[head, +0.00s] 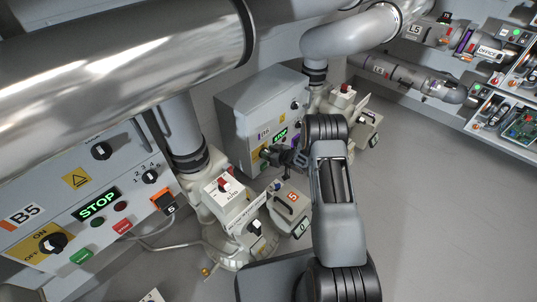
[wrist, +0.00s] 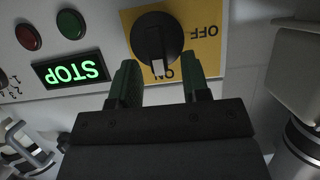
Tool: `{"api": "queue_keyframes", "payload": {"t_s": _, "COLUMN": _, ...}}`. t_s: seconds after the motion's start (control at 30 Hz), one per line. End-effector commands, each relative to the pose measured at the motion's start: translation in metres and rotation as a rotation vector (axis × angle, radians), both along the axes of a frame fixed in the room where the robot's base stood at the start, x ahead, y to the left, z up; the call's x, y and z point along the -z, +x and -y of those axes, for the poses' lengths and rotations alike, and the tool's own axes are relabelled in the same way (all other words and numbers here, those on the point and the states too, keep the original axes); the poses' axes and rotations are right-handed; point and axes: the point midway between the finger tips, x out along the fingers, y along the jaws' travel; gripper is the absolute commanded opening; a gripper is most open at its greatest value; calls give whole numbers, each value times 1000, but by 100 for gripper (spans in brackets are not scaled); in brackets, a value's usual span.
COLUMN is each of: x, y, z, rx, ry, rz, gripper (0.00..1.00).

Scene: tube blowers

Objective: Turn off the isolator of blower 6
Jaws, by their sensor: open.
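The grey blower 6 cabinet (head: 238,92), marked B6, stands mid-picture in the head view. Its isolator is a round black knob (wrist: 154,40) on a yellow plate (wrist: 206,48), seen upside down in the wrist view. The knob's pale pointer aims at ON; OFF is printed to the side. My gripper (wrist: 158,78) is open and faces the panel, its two green fingers on either side of the pointer end of the knob. Whether they touch it I cannot tell.
A green STOP display (wrist: 70,70) and red (wrist: 29,37) and green (wrist: 71,23) buttons lie beside the isolator. The B5 cabinet (head: 72,185) has its own isolator (head: 53,243) at the left. A large pipe (head: 110,65) crosses above. Clear floor (head: 430,200) lies right.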

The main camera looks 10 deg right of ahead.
Motion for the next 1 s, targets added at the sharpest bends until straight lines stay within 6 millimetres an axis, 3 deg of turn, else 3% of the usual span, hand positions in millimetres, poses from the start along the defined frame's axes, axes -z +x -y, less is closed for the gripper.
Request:
{"api": "queue_keyframes", "payload": {"t_s": 0.33, "x": 0, "y": 2, "z": -1, "rx": 0, "ry": 1, "rz": 1, "gripper": 42}}
{"api": "queue_keyframes", "payload": {"t_s": 0.77, "x": 0, "y": 2, "z": -1, "rx": 0, "ry": 0, "rz": 1, "gripper": 1}}
{"api": "queue_keyframes", "payload": {"t_s": 1.0, "x": 1, "y": 1, "z": -1, "rx": 0, "ry": -8, "rz": 6, "gripper": 0}}
